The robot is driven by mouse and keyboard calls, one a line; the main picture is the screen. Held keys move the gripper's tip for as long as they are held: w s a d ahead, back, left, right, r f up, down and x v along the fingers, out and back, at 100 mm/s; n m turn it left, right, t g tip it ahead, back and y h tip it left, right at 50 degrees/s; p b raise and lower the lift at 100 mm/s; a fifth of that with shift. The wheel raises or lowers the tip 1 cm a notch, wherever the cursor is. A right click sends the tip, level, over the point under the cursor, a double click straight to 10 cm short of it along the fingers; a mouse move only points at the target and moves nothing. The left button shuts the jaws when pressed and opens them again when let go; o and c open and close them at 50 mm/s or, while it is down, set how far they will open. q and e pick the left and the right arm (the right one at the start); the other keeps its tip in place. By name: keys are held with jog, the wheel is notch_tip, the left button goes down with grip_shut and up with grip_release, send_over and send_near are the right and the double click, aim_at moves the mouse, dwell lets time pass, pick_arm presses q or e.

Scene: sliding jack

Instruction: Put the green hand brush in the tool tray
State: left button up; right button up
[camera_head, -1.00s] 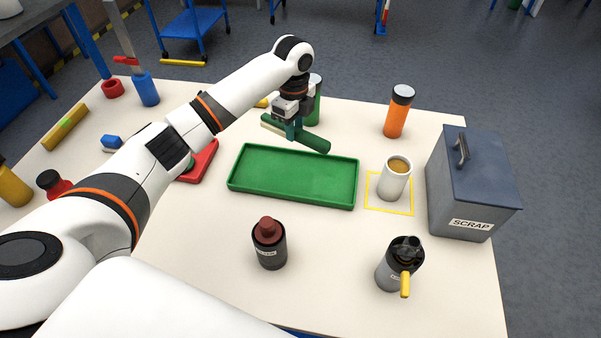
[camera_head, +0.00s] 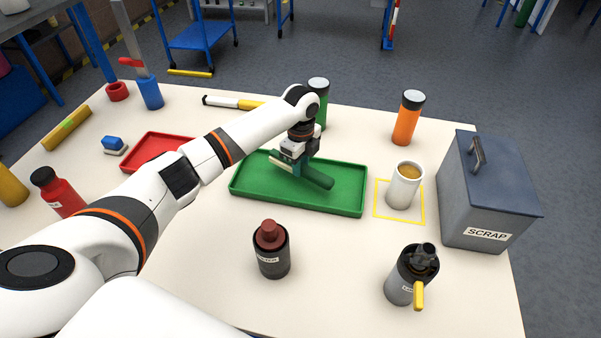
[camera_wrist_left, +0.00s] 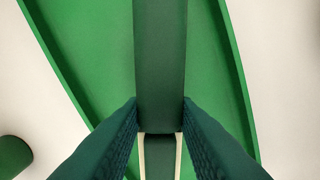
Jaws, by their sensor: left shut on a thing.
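The green hand brush (camera_head: 318,178) is in my left gripper (camera_head: 296,164), over the green tool tray (camera_head: 240,187). The brush lies slantwise, its dark green handle toward the lower right and its pale bristles toward the upper left. I cannot tell whether it touches the tray floor. In the left wrist view the gripper fingers (camera_wrist_left: 160,125) are shut on the dark green brush (camera_wrist_left: 160,60), with the brighter green tray (camera_wrist_left: 90,60) beneath. My right gripper is not in view.
A white mug (camera_head: 404,186) stands in a yellow square right of the tray, beside the grey scrap bin (camera_head: 487,190). A dark bottle (camera_head: 271,250) and a grey can with a yellow handle (camera_head: 412,275) stand in front. Green (camera_head: 319,100) and orange (camera_head: 408,118) bottles stand behind.

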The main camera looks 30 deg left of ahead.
pick_arm(q)
jog(key=shift+f, duration=1.75)
jog(key=shift+f, duration=0.1)
jog(key=o, duration=1)
notch_tip(320, 180, up, 12)
jog(key=shift+r, duration=0.15)
